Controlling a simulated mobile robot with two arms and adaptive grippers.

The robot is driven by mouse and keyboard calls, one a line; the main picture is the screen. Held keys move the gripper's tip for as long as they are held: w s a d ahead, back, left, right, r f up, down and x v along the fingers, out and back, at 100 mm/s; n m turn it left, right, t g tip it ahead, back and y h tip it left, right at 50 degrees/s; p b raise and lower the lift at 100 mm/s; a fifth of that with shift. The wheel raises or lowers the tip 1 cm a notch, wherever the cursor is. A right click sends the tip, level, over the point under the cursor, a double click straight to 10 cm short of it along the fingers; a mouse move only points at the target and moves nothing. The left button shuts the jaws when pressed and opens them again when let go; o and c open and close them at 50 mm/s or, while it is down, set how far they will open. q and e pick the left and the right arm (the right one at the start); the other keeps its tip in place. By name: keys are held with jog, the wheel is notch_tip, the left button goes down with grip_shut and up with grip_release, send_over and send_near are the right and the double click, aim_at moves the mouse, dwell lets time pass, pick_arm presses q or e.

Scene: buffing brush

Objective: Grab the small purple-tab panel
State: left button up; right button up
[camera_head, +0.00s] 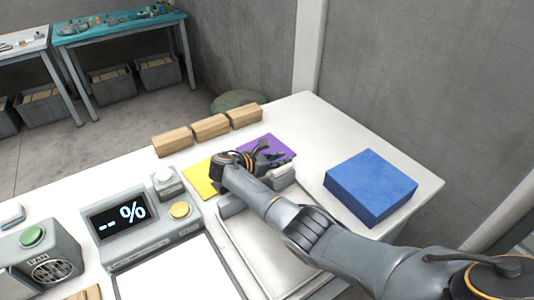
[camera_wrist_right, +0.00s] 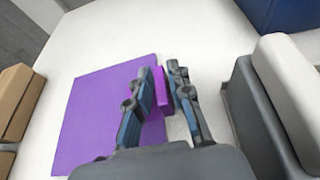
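The purple panel (camera_head: 279,146) lies flat on the white table, partly covered by my right gripper (camera_head: 268,154) in the head view. In the right wrist view the purple panel (camera_wrist_right: 92,122) lies to the left, with a raised purple tab (camera_wrist_right: 160,88) at its right edge. My right gripper (camera_wrist_right: 163,71) is open, its two fingers on either side of the tab. The left finger looks close to the tab; a gap shows by the right finger. Whether either finger touches it, I cannot tell. My left gripper is out of view.
A yellow panel (camera_head: 198,179) lies left of the gripper. Several wooden blocks (camera_head: 210,127) stand behind. A blue block (camera_head: 370,187) sits to the right. A grey device with a display (camera_head: 121,214) and a grey-and-white fixture (camera_wrist_right: 285,95) stand nearby. Bare table lies beyond the purple panel.

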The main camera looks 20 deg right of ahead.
grip_shut()
